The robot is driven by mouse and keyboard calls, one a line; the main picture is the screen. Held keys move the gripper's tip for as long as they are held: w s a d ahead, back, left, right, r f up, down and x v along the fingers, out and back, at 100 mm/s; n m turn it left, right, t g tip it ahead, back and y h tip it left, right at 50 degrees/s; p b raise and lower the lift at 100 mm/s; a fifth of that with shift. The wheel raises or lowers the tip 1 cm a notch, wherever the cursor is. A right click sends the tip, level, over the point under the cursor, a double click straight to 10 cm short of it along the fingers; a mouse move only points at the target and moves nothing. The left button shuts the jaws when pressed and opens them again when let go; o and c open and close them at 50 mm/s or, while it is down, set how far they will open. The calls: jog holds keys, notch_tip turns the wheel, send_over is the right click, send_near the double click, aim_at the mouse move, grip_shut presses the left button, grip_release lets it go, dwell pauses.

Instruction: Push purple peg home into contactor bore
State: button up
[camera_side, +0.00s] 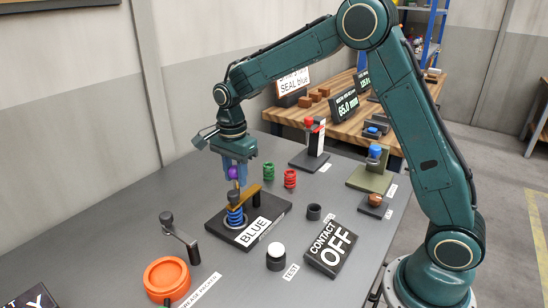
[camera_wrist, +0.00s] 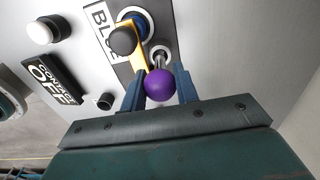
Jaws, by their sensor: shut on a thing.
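My gripper (camera_side: 234,178) points down over the black contactor base (camera_side: 271,217) labelled BLUE. It is shut on the purple peg (camera_side: 233,172), whose round purple head shows between the blue fingers. In the wrist view the purple head (camera_wrist: 159,85) sits between both fingertips (camera_wrist: 159,92), with a thin metal shaft (camera_wrist: 160,57) beyond it. Below my gripper, a blue spring (camera_side: 235,217) stands upright on the base, with a yellow arm (camera_side: 243,197) and black knob across its top. The bore is hidden, and I cannot tell whether the peg's tip is in it.
A green spring (camera_side: 269,172) and a red spring (camera_side: 290,179) stand behind the base. A CONTACT OFF box (camera_side: 330,248) and a white-topped button (camera_side: 276,257) are at front right. An orange ring (camera_side: 167,278) lies front left.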

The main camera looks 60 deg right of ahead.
jog(key=shift+f, duration=1.15)
dwell(0.9)
jog(key=o, duration=1.1)
jog(key=shift+f, duration=0.1)
notch_tip(320, 180, up, 13)
jog(key=shift+r, duration=0.55)
jog(key=s+r+n+t, duration=0.25)
jog(key=s+n, duration=0.25)
jog(key=s, duration=0.3)
jog(key=s+r+n+t, duration=0.1)
jog(key=s+r+n, duration=0.3)
jog(key=s, duration=0.4)
jog(key=s+f+n+t, duration=0.1)
jog(key=s+f+n, duration=0.1)
jog(key=s+n, duration=0.2)
jog(key=s+f+n+t, duration=0.1)
jog(key=s+f+n, duration=0.2)
jog(key=s, duration=0.6)
jog(key=shift+s+d+n, duration=0.25)
jog(key=shift+s+n, duration=0.1)
jog(key=shift+n, duration=0.65)
